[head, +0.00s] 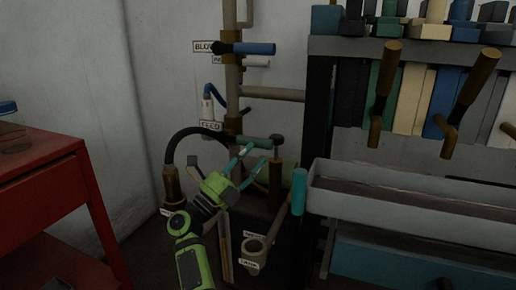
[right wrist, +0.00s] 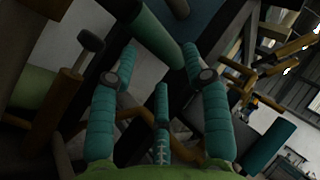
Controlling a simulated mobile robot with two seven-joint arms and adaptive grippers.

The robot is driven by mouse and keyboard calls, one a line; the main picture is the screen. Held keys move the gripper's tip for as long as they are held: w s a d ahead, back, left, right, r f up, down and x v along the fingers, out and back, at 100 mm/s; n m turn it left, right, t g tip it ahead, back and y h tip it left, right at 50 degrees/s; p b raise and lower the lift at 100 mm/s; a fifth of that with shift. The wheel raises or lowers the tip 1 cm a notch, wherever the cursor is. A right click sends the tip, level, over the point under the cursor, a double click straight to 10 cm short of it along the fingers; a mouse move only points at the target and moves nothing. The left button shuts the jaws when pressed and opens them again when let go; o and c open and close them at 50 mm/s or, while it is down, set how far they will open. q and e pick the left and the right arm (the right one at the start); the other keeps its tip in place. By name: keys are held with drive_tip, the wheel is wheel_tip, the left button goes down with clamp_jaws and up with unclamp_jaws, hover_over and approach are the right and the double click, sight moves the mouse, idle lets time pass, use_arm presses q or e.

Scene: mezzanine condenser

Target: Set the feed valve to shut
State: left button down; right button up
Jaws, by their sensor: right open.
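The feed valve's green lever (head: 256,142) sticks out to the right from the upright pipe, just below the FEED label (head: 210,125). It lies roughly crosswise to that pipe. My right gripper (head: 258,153) is open just in front of the lever, its teal fingers reaching up and right towards it. In the right wrist view the lever (right wrist: 158,32) runs diagonally at the top, near the tips of the spread fingers (right wrist: 158,70). I cannot tell whether they touch it. The valve body is small and dark. My left gripper is not in view.
A dark-knobbed brass post (head: 277,175) stands right of the fingers. A blue lever (head: 255,48) is higher on the pipe. A black hose (head: 178,140) curves at left. A teal upright handle (head: 299,192) and a grey trough (head: 400,195) are at right, a red cabinet (head: 45,170) at left.

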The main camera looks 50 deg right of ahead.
drive_tip(key=v, duration=0.3)
idle(0.6)
